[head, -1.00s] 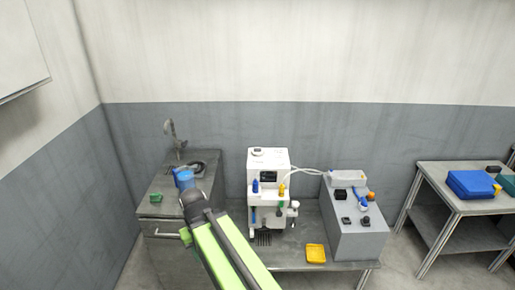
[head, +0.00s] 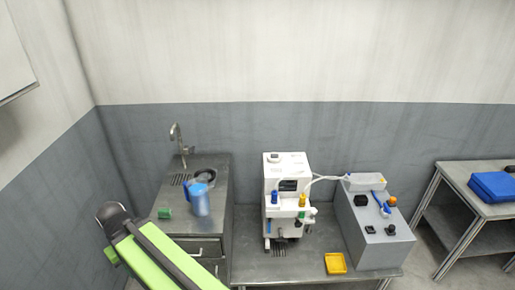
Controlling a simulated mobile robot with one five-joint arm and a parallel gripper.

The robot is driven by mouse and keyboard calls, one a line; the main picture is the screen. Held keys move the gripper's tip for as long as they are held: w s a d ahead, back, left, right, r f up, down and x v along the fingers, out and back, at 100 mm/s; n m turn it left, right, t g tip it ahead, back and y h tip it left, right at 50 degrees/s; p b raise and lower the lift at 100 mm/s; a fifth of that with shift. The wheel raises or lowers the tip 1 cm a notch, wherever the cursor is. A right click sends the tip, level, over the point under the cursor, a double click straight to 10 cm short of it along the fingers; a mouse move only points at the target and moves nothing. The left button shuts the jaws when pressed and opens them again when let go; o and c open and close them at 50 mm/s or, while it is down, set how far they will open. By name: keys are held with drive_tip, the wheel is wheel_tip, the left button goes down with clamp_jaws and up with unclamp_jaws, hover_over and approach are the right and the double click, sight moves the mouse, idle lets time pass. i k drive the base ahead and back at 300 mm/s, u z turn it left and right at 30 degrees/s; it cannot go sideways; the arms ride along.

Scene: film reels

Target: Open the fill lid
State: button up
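A white machine (head: 287,172) stands on the grey metal bench. A small round cap (head: 274,157) sits flat on its top at the left; it may be the fill lid and looks closed, though it is too small to be sure. The machine's front carries a dark display, a blue knob (head: 274,197), a yellow knob (head: 302,199) and a green part. My green arm is folded at the lower left, well left of the machine. My gripper's fingers do not show.
A blue jug (head: 201,200) and a green block (head: 165,212) stand on the sink counter (head: 220,222). A grey control box (head: 375,240) stands right, joined by a tube to the machine. A side table (head: 462,172) holds a blue case.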

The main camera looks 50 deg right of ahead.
sight(274, 157)
drive_tip(key=z, duration=0.05)
drive_tip(key=i, duration=1)
drive_tip(key=z, duration=0.4)
